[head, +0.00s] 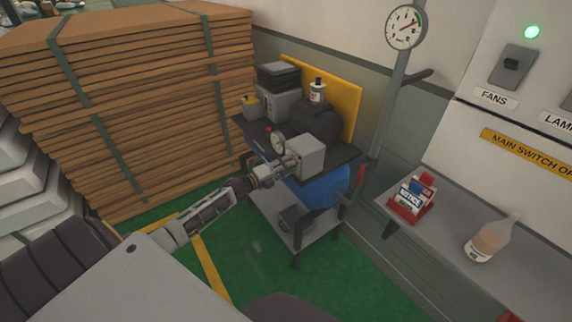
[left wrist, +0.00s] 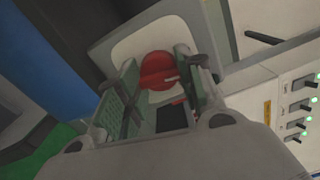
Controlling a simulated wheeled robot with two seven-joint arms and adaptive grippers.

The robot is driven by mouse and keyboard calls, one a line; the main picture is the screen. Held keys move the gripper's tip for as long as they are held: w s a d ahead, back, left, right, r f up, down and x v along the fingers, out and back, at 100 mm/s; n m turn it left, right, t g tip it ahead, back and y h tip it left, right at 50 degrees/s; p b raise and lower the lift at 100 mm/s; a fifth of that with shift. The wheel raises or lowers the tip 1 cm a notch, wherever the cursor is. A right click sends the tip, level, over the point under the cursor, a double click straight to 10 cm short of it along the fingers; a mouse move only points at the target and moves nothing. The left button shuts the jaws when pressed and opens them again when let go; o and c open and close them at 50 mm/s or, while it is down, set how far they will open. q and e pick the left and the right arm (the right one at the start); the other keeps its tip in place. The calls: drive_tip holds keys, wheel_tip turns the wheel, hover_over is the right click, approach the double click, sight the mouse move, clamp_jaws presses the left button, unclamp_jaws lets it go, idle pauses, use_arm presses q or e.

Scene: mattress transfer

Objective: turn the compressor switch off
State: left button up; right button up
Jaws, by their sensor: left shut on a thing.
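The compressor (head: 325,189), with a blue tank and a dark motor on top, stands on a cart beside the wall. A grey switch box (head: 307,152) is on its near side. My left gripper (head: 287,164) reaches in from the left to the front of this box. In the left wrist view, the red rotary switch (left wrist: 158,70) sits on a pale plate between the two fingers of my left gripper (left wrist: 163,76), which is shut on it. In the head view the knob is hidden by the gripper. My right gripper is not in view.
A round gauge (head: 278,144) stands close by my left gripper. A strapped stack of brown boards (head: 130,105) rises behind my left arm. A grey shelf (head: 450,227) with a bottle (head: 487,240) and a red card holder (head: 411,202) is at the right. Green floor (head: 260,265) is open in front.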

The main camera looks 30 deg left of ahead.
use_arm(q)
drive_tip(key=shift+n+p, duration=0.4)
drive_tip(key=shift+n, duration=0.7)
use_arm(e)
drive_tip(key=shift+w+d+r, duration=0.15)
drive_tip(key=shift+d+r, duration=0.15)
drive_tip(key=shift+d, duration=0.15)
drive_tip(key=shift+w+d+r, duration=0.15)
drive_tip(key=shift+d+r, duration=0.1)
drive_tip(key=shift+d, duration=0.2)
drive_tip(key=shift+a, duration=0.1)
use_arm(q)
drive_tip(key=o, duration=1)
drive_tip(key=shift+c, duration=0.2)
drive_tip(key=shift+o, duration=0.3)
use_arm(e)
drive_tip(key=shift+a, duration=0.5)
use_arm(q)
drive_tip(key=v, duration=1.2)
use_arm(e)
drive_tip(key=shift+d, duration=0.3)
use_arm(q)
drive_tip(key=shift+a+f+n, duration=0.1)
drive_tip(key=shift+f+n, duration=0.05)
drive_tip(key=shift+n, duration=0.15)
